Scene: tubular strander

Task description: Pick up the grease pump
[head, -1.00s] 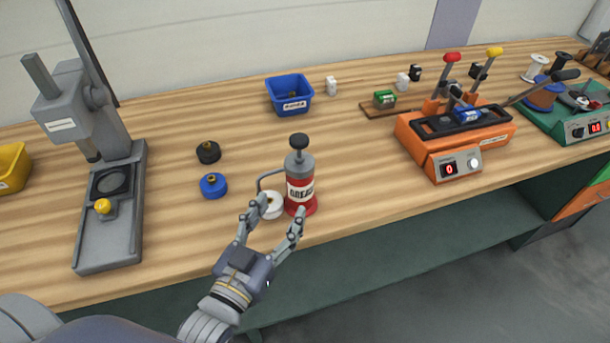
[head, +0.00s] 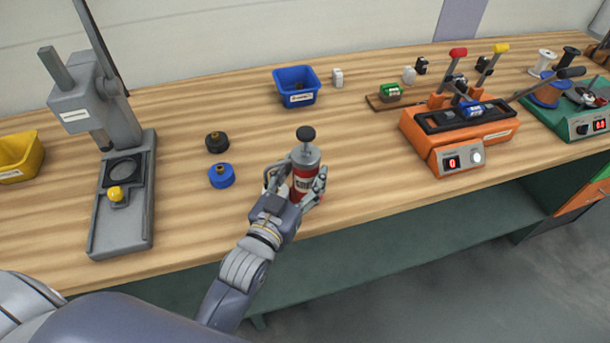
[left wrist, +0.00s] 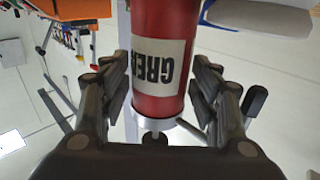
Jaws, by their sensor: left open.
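The grease pump (head: 304,172) is a red cylinder with a grey top, a black knob and a label. It stands upright near the front edge of the bench in the head view. My left gripper (head: 296,190) is open, with its fingers on both sides of the pump body. In the left wrist view the pump (left wrist: 160,75) appears upside down between the two fingers of the gripper (left wrist: 163,95), with small gaps visible on both sides. The gripper hides part of the pump's lower body in the head view. My right gripper is not in view.
A blue cap (head: 221,176) and a black cap (head: 216,142) lie left of the pump. A grey press (head: 122,190) stands further left. A blue bin (head: 296,87) is behind, and an orange machine (head: 458,140) is to the right. Bench between pump and orange machine is clear.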

